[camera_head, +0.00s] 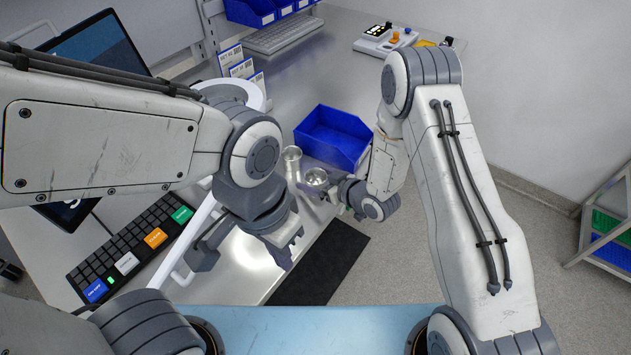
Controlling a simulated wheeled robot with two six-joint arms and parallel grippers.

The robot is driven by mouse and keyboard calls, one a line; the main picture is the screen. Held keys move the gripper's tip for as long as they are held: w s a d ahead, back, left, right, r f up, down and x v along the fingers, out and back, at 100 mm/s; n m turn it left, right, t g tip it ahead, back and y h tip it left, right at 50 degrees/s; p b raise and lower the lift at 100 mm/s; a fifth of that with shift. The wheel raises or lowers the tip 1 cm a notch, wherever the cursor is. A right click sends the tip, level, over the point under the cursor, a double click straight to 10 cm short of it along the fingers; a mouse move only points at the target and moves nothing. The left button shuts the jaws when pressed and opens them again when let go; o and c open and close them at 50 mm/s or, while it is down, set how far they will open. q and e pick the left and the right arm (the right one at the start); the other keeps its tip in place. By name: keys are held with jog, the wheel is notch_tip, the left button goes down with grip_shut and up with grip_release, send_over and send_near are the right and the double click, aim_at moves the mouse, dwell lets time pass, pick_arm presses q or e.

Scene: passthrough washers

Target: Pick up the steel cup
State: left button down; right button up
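Two small shiny metallic vessels stand close together on the grey worktop (330,60), in front of a blue bin. The nearer one is a round, open-topped steel cup (316,178); the other is a taller, narrower shiny vessel (292,157) just behind and left of it. I cannot tell for certain which one is the task's cup. My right gripper (337,195) is right beside the nearer cup; its fingers are small and partly hidden, so contact and opening are unclear. My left gripper (287,252) hangs lower, nearer to me, apart from both vessels; its finger gap is unclear.
The blue bin (334,138) stands just behind the cups. A black mat (320,266) lies in front. A black keypad with coloured keys (130,245), a white ring-headed stand (238,85) and a monitor (97,45) are at the left. A control box (385,40) is at the back.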

jog(key=c, duration=1)
jog(key=shift+r, duration=0.15)
